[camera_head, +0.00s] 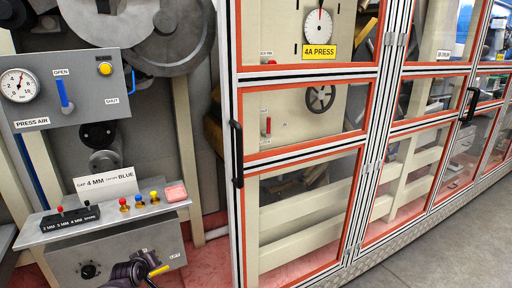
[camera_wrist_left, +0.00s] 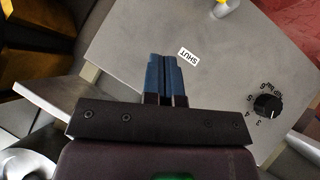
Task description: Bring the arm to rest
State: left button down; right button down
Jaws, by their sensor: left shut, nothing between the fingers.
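My left gripper (camera_wrist_left: 165,60) shows in the left wrist view with its blue fingers pressed together and nothing between them. I cannot tell whether the fingertips touch the panel. In the head view a dark jointed part (camera_head: 128,272), apparently the end of my left arm, is at the bottom edge before the lower grey box (camera_head: 70,258). A yellow lever (camera_head: 158,271) is just right of it. My right gripper is in neither view.
Above the box is a shelf with a black selector block (camera_head: 72,221), a card (camera_head: 105,182) reading 4 MM BLUE, small coloured knobs and a pink pad (camera_head: 175,192). A PRESS AIR panel (camera_head: 85,95) stands above. Framed glass doors (camera_head: 305,215) stand right; grey floor (camera_head: 450,255) is clear lower right.

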pick_arm(q)
notch_tip(320, 180, up, 7)
jog(key=w+d+m+t, duration=0.2)
jog(key=s+d+r+m+t, duration=0.25)
jog(key=s+d+m, duration=0.2)
jog(key=s, duration=0.25)
jog(key=s+d+f+g, duration=0.1)
jog(key=s+d+f, duration=0.1)
jog(key=s, duration=0.8)
jog(key=s+d+f+m+g, duration=0.1)
jog(key=s+f, duration=0.3)
jog(key=s, duration=0.6)
jog(key=s+d+f+m+g+h, duration=0.1)
jog(key=s+d+f, duration=0.1)
jog(key=s, duration=0.8)
jog(key=shift+s+d+f+g, duration=0.3)
jog(key=shift+s+f+g, duration=0.1)
jog(key=shift+f, duration=0.5)
